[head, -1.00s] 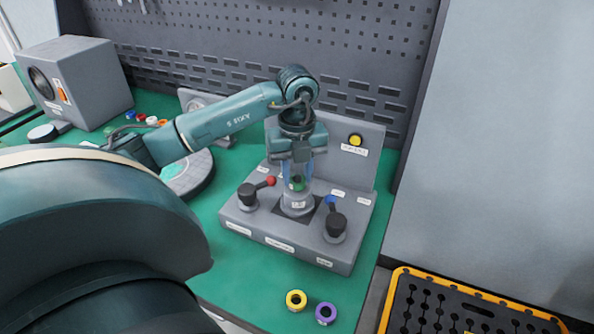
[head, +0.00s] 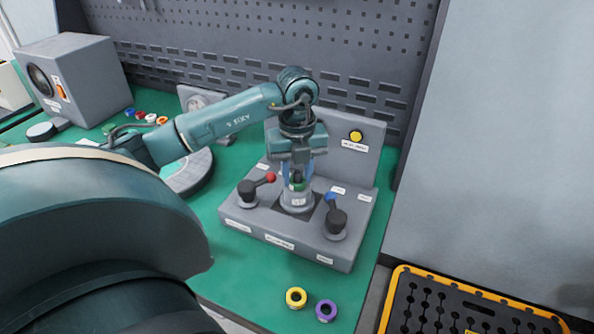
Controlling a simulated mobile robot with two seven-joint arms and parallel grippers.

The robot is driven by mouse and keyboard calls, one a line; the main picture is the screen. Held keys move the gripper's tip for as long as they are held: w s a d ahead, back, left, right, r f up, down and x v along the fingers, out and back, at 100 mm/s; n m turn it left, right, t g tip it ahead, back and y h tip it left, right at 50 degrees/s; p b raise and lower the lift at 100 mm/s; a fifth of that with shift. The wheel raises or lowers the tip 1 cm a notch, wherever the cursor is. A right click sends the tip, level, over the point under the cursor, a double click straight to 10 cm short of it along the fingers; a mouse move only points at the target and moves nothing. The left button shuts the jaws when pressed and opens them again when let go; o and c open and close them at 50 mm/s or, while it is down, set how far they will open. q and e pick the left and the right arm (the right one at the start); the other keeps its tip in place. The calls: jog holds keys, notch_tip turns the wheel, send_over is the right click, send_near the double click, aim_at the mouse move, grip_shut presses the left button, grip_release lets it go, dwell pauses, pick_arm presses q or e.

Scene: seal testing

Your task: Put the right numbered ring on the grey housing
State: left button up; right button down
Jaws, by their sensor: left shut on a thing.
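The grey housing (head: 297,202) stands upright in the middle of the grey test fixture (head: 285,248), with a small label on its front. My left gripper (head: 297,172) points down right above it. It is shut on a green ring (head: 297,186), which is at the top of the housing; I cannot tell whether the ring rests on it. A yellow ring (head: 296,298) and a purple ring (head: 326,311) lie on the green bench in front of the fixture. Their numbers cannot be read. My right gripper is not in view.
The fixture has a red-knobbed lever (head: 250,192) on the left, a blue-knobbed lever (head: 335,220) on the right and a yellow button (head: 356,136) behind. Several small coloured rings lie at the back left near a grey box (head: 90,80). A yellow-edged black crate (head: 440,305) is at right.

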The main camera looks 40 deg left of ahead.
pick_arm(q)
jog(key=shift+f, duration=0.1)
dwell(0.8)
jog(key=o, duration=1)
notch_tip(320, 180, up, 3)
jog(key=shift+f+p, duration=0.1)
jog(key=shift+p, duration=1.05)
notch_tip(320, 180, up, 6)
jog(key=p, duration=0.4)
jog(key=shift+p, duration=0.35)
jog(key=shift+r, duration=0.2)
jog(key=shift+f, duration=0.1)
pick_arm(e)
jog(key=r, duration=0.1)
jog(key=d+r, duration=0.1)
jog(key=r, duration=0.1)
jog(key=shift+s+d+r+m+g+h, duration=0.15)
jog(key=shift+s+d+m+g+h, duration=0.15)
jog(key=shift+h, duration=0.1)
